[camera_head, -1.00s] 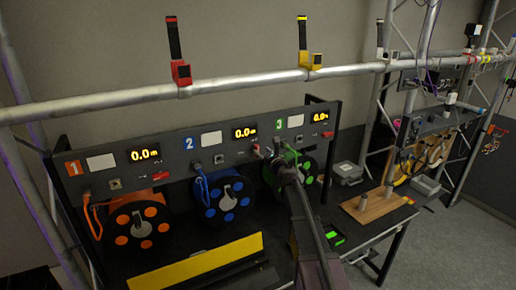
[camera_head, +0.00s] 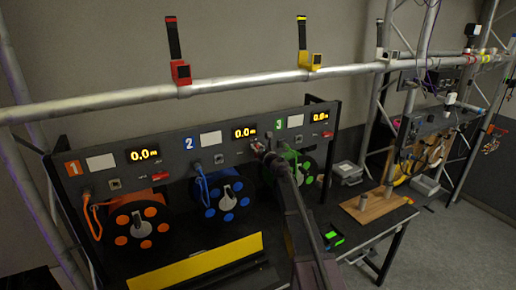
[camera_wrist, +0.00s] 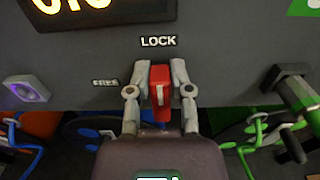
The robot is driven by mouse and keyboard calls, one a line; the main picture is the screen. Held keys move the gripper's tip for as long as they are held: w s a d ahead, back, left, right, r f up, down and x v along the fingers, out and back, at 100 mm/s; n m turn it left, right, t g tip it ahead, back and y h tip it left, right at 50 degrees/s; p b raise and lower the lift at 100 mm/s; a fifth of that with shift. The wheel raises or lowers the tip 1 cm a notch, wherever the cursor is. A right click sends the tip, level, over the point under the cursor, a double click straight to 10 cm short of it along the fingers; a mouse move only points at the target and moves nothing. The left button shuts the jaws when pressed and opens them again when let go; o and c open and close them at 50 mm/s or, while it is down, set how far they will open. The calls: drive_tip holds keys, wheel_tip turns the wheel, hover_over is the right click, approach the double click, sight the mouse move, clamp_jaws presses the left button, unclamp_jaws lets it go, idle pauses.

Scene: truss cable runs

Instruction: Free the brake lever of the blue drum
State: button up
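The red brake lever (camera_wrist: 160,92) stands upright in the wrist view, its top just below the LOCK label (camera_wrist: 158,41). The FREE label (camera_wrist: 105,82) is to its left. My gripper (camera_wrist: 159,72) is open, with one finger on each side of the lever. A narrow gap shows at the left finger; whether the right finger touches is hard to tell. In the head view my gripper (camera_head: 264,152) is at the panel right of the blue drum (camera_head: 228,200), under that drum's display (camera_head: 244,131). The lever is largely hidden there by the gripper.
The orange drum (camera_head: 141,226) is to the left, and the green drum (camera_head: 304,172) is right, partly behind my arm. Blue cable (camera_wrist: 88,125) and green cable (camera_wrist: 262,135) hang near the gripper. A truss tube (camera_head: 230,82) runs above the panel (camera_head: 110,166).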

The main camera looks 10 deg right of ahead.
sight(249, 149)
clamp_jaws()
drive_tip(key=shift+n, duration=0.3)
drive_tip(key=n, duration=0.3)
drive_tip(key=shift+s+a+f, duration=0.1)
drive_tip(key=shift+s+a, duration=0.05)
drive_tip(key=shift+a, duration=0.25)
drive_tip(key=n, duration=0.3)
drive_tip(key=a+f+n+b, duration=0.1)
drive_tip(key=n, duration=0.2)
drive_tip(key=n+b, duration=0.1)
drive_tip(key=n, duration=0.3)
drive_tip(key=shift+s+a+f, duration=0.25)
drive_tip(key=shift+f, duration=0.1)
drive_tip(key=n, duration=0.4)
drive_tip(key=shift+a+f+b, duration=0.1)
drive_tip(key=shift+f+b, duration=0.25)
drive_tip(key=shift+f, duration=0.05)
drive_tip(key=shift+n, duration=0.3)
